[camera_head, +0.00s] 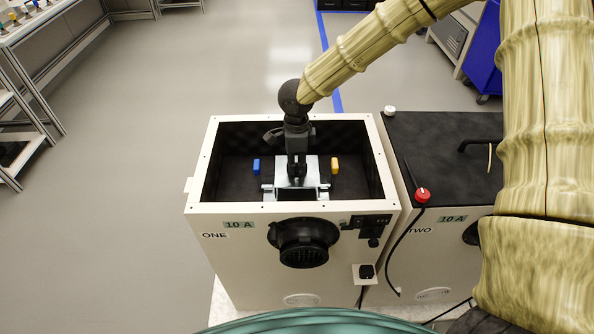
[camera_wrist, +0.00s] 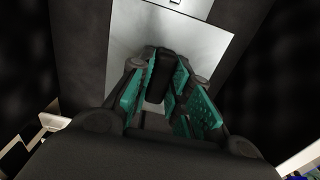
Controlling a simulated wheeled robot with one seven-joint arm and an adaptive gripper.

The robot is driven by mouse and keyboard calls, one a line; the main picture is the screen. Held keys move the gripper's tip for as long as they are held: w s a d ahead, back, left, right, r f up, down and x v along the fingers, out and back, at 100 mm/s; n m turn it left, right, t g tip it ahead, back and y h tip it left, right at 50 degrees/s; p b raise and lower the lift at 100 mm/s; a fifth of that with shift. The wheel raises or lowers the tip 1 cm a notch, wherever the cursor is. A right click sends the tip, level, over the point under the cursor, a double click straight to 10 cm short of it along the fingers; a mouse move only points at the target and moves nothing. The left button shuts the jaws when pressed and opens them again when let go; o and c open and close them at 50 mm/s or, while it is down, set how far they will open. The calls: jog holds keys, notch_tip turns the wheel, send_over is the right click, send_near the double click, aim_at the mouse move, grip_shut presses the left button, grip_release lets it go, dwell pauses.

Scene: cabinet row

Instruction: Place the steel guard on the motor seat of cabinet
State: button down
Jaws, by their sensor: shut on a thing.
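The steel guard (camera_head: 311,166) is a bright bent metal sheet inside the open cabinet labelled ONE (camera_head: 230,213). My gripper (camera_head: 297,176) reaches down into this cabinet from above and is shut on the guard. In the wrist view the fingers (camera_wrist: 168,88) close over the guard's pale plate (camera_wrist: 210,48). The guard is over the motor seat area, between a blue block (camera_head: 256,166) and a yellow block (camera_head: 335,165). The seat is mostly hidden by the guard and gripper, so I cannot tell whether the guard rests on it.
Cabinet TWO (camera_head: 440,145) stands close on the right, with a black top, a handle and a red knob (camera_head: 422,195). The cream rim of cabinet ONE surrounds my gripper. A shelf rack (camera_head: 25,120) stands at the left. Open floor (camera_head: 130,180) lies between.

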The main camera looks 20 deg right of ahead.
jog(key=shift+f, duration=1.5)
jog(key=c, duration=1.3)
grip_release()
jog(key=shift+f, duration=0.15)
notch_tip(320, 180, up, 12)
jog(key=shift+r+p, duration=0.2)
jog(key=shift+p, duration=0.15)
